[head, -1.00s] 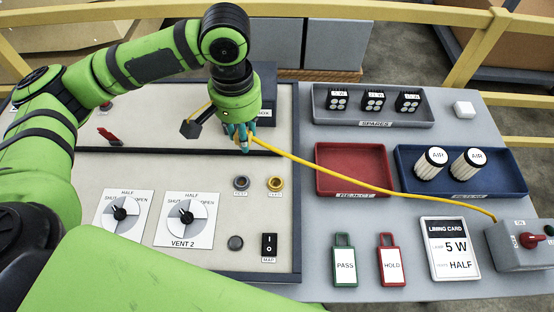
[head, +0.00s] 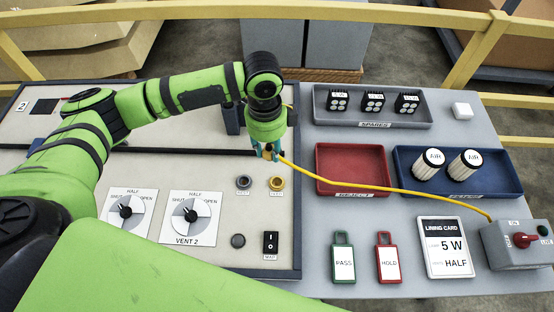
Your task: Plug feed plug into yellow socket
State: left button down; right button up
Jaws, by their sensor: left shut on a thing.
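The yellow socket (head: 276,183) is a yellow ring on the beige panel, with a small label under it. A dark grey socket (head: 243,182) sits just left of it. My left gripper (head: 270,153) points down, a little behind the yellow socket. It is shut on the feed plug, which is mostly hidden by the fingers. The plug's yellow cable (head: 380,190) leaves the gripper and runs right to a grey control box (head: 518,246). I cannot tell the exact height of the plug above the panel. My right gripper is not in view.
Two vent dials (head: 190,216), a round dark button (head: 238,241) and a black rocker switch (head: 271,243) are on the panel. A red tray (head: 352,187) and a blue tray (head: 500,186) stand right. PASS (head: 343,260) and HOLD (head: 388,260) tags lie in front.

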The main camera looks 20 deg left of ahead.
pick_arm(q)
notch_tip(320, 180, down, 7)
jog(key=d+m+p, duration=0.1)
jog(key=m, duration=1.3)
jog(key=shift+w+d, duration=0.2)
jog(key=shift+d, duration=0.2)
jog(key=shift+f, duration=0.2)
notch_tip(320, 180, down, 6)
jog(key=b, duration=0.5)
jog(key=shift+r, duration=0.2)
jog(key=shift+p, duration=0.7)
dwell(0.7)
jog(key=shift+f+b, duration=0.35)
jog(key=shift+f, duration=0.15)
dwell(0.4)
